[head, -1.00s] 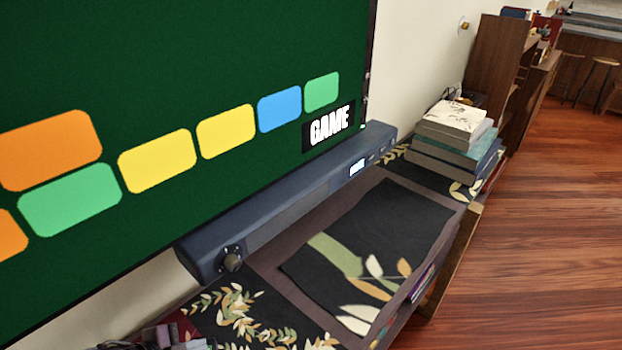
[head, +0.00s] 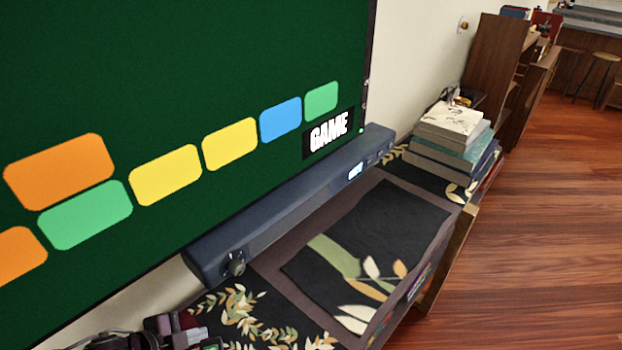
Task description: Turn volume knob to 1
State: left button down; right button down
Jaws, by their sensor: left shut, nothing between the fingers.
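The volume knob (head: 236,265) is a small dark round knob on the near left end of a long blue-grey soundbar (head: 290,205). A small lit display (head: 355,171) glows toward the soundbar's far end; its text is too small to read. My left gripper (head: 188,336) is at the bottom left edge of the head view, partly cut off. It is shut and empty, nearer to me than the knob, below and left of it in the picture, and apart from it. My right gripper is not in view.
A large screen (head: 200,80) with coloured tiles and the word GAME stands behind the soundbar. A dark leaf-patterned mat (head: 365,240) covers the cabinet top before it. A stack of books (head: 450,145) stands at the far end. Wooden floor (head: 540,230) lies open at right.

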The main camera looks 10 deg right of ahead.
aim_at(236, 267)
jog(key=k+l, duration=0.1)
jog(key=l, duration=0.65)
jog(key=k+l, duration=0.1)
jog(key=l, duration=1.4)
jog(key=k+l, duration=0.15)
jog(key=l, duration=0.55)
